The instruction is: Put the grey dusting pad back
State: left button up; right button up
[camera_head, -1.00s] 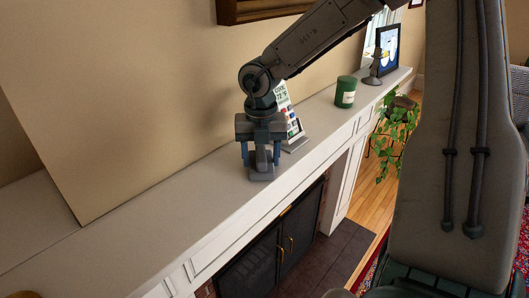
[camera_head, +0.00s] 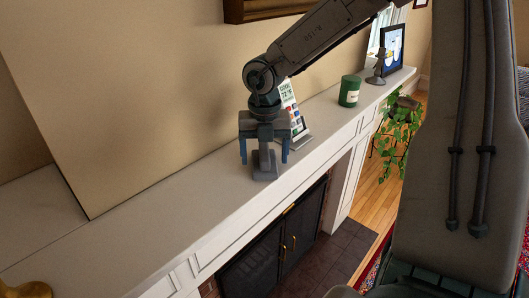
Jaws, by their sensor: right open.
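The grey dusting pad (camera_head: 265,168) stands on the pale mantel shelf (camera_head: 160,225), with its block-like grip upright above a wider base. My right gripper (camera_head: 264,158) points down over it. Its blue fingers are apart, one on each side of the pad's grip, and gaps show between fingers and grip. The gripper body hides the top of the grip. My left gripper is not in view.
A tilted info card (camera_head: 291,105) stands just behind my right gripper. A green candle (camera_head: 349,91), a small dark figure (camera_head: 376,67) and a framed picture (camera_head: 392,50) stand farther right. A brass object (camera_head: 27,290) shows at lower left. The middle-left shelf is clear.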

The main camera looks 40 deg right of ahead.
aim_at(265, 149)
notch_tip(265, 149, up, 6)
jog(key=shift+w+d+f+b, duration=0.15)
jog(key=shift+f+b, duration=0.1)
jog(key=shift+b, duration=0.6)
notch_tip(265, 149, up, 6)
jog(key=p, duration=0.3)
jog(key=shift+r+p, duration=0.15)
jog(key=shift+p, duration=0.2)
